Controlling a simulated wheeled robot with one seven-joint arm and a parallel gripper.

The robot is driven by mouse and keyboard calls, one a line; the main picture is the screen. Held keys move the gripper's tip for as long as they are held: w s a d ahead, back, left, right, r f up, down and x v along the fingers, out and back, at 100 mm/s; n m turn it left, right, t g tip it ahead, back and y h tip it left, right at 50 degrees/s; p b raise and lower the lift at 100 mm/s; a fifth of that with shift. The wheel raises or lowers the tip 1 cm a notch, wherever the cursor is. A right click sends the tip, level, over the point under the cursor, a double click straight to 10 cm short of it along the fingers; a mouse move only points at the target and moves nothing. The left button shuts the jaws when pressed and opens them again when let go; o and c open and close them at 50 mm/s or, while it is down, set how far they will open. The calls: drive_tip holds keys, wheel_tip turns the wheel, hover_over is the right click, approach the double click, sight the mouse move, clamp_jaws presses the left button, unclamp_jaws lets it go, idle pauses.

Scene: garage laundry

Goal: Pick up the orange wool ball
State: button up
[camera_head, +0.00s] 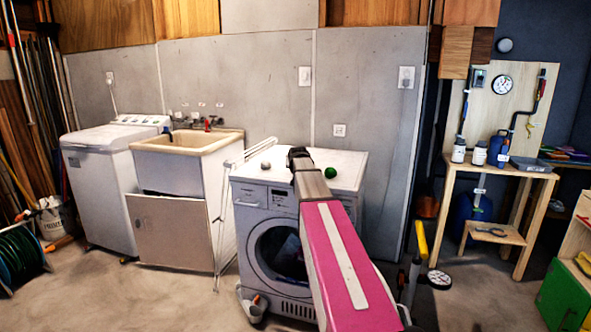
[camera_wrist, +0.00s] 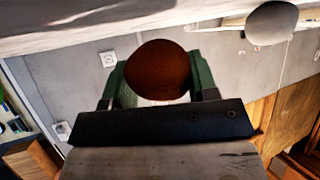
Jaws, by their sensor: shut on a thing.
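The orange wool ball (camera_wrist: 156,68) shows dark brownish orange in the wrist view. It sits between the two green-faced fingers of my gripper (camera_wrist: 154,80), which is shut on it. In the head view my gripper (camera_head: 298,156) is over the top of the white washing machine (camera_head: 318,161). The ball is hidden there behind my arm. I cannot tell whether the ball still touches the machine top.
A green ball (camera_head: 330,172) lies on the machine top right of my gripper. A grey ball (camera_head: 265,166) lies on its left, also in the wrist view (camera_wrist: 271,22). A folded drying rack (camera_head: 228,205) and a sink (camera_head: 188,143) stand left.

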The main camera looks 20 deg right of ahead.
drive_tip(key=r, duration=0.2)
drive_tip(key=a, duration=0.1)
drive_tip(key=shift+s+a+r, duration=0.1)
drive_tip(key=shift+s+r, duration=0.2)
drive_tip(key=shift+r, duration=0.1)
drive_tip(key=s+a+r, duration=0.1)
drive_tip(key=a+r, duration=0.1)
drive_tip(key=a, duration=0.1)
drive_tip(key=s+a+r, duration=0.1)
drive_tip(key=a+r, duration=0.1)
drive_tip(key=a, duration=0.1)
drive_tip(key=s+a+r, duration=0.1)
drive_tip(key=a, duration=0.2)
drive_tip(key=shift+s+a+r, duration=0.15)
drive_tip(key=shift+r, duration=0.25)
drive_tip(key=s+a+r+n+y, duration=0.2)
drive_tip(key=s+a+r+y, duration=0.1)
drive_tip(key=s+a, duration=0.4)
drive_tip(key=w+d+f+h, duration=0.1)
drive_tip(key=w+d, duration=0.1)
drive_tip(key=w+d+m+h, duration=0.1)
drive_tip(key=w+d, duration=0.1)
drive_tip(key=w+d+f+m+h, duration=0.1)
drive_tip(key=w+d, duration=0.1)
drive_tip(key=w, duration=0.1)
drive_tip(key=shift+d+f, duration=0.25)
drive_tip(key=shift+f, duration=0.1)
drive_tip(key=shift+d, duration=0.1)
